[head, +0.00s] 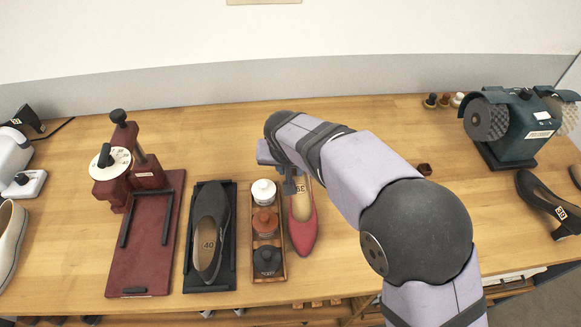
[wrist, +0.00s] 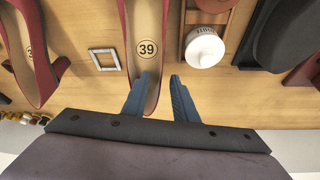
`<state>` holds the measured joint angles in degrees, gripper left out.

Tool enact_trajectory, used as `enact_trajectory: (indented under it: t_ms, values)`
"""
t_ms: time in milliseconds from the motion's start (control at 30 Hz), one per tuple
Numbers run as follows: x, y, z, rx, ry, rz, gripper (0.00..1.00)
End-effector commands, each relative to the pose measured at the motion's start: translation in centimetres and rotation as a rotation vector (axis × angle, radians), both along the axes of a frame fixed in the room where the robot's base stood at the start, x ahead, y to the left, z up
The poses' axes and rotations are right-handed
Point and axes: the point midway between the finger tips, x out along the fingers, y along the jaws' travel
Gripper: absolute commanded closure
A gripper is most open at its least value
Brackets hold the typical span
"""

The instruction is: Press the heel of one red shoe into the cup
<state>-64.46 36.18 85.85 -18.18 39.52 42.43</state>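A red shoe (head: 303,228) marked 39 lies on the table; it also shows in the wrist view (wrist: 146,28). A second red shoe (wrist: 35,50) lies at the left of the wrist view, its heel turned toward the first; my arm mostly hides that area in the head view. My gripper (wrist: 160,74) is open at the heel end of the marked shoe. One finger overlaps the shoe's edge in the picture and the other is right of it; contact cannot be told. A small pale square frame (wrist: 104,59) lies between the shoes. I cannot tell if it is the cup.
A wooden tray (head: 282,270) with white, orange-brown and black jars stands close beside the marked shoe. Left are a dark shoe (head: 209,232) on a black stand and a red press (head: 128,165). A teal grinder (head: 520,125) and a black shoe (head: 550,205) are at right.

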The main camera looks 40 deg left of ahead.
Motion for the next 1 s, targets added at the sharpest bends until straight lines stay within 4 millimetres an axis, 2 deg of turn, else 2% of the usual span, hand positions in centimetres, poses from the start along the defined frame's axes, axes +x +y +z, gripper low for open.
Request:
enact_trajectory:
  t_ms: [267, 700, 1000]
  values:
    - [-0.2, -0.1, 0.6, 0.001, -0.001, 0.0, 0.74]
    - [-2.0, -1.3, 5.6, 0.003, -0.001, 0.001, 0.74]
    - [-2.4, -1.6, 6.8, 0.0, 0.0, 0.0, 0.74]
